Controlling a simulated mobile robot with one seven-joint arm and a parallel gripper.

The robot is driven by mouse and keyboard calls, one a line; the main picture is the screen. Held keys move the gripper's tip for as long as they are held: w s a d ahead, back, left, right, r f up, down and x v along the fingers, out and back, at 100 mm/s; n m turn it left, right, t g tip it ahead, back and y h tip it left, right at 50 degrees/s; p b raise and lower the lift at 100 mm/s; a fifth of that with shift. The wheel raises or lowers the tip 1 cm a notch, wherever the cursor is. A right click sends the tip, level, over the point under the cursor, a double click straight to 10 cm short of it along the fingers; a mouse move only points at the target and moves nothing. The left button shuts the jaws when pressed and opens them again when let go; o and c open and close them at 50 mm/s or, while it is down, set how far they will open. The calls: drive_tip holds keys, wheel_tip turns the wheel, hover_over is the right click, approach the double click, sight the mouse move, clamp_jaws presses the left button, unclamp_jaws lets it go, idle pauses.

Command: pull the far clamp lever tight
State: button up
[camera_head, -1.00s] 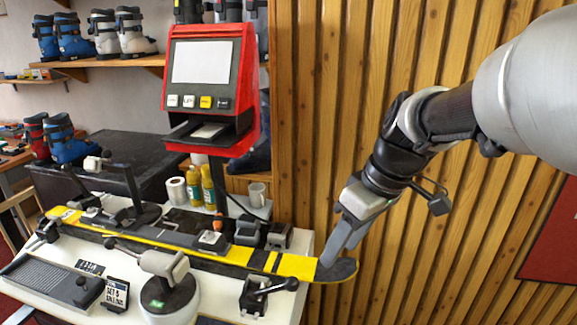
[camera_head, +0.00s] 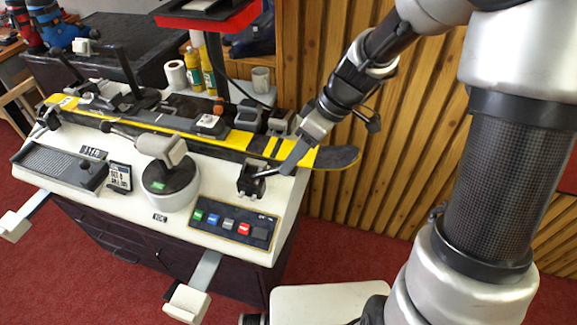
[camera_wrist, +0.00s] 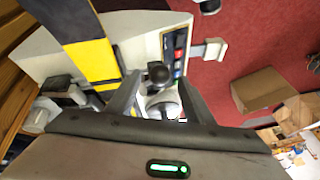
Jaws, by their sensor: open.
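A dark clamp (camera_head: 249,182) stands on the bench at the right end of the yellow and black ski (camera_head: 190,133). Its short lever reaches right toward my gripper. My gripper (camera_head: 287,168) is open, its fingers pointing down at the lever end. In the wrist view, the lever's black ball knob (camera_wrist: 159,73) shows between the two fingers (camera_wrist: 158,98), apparently with gaps on both sides. Whether a finger touches it I cannot tell. Another dark clamp (camera_head: 46,118) sits at the ski's left end.
A round post with a grey head (camera_head: 160,148) stands left of the clamp. A button panel (camera_head: 236,222) lies in front. A white mug (camera_head: 261,79), bottles (camera_head: 208,75) and a paper roll (camera_head: 176,75) stand behind. A slatted wood wall (camera_head: 400,155) is at right.

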sight(269, 172)
drive_tip(key=shift+x, duration=2.2)
drive_tip(key=shift+d, duration=0.1)
drive_tip(key=shift+c, duration=0.4)
drive_tip(key=shift+r, duration=0.1)
clamp_jaws()
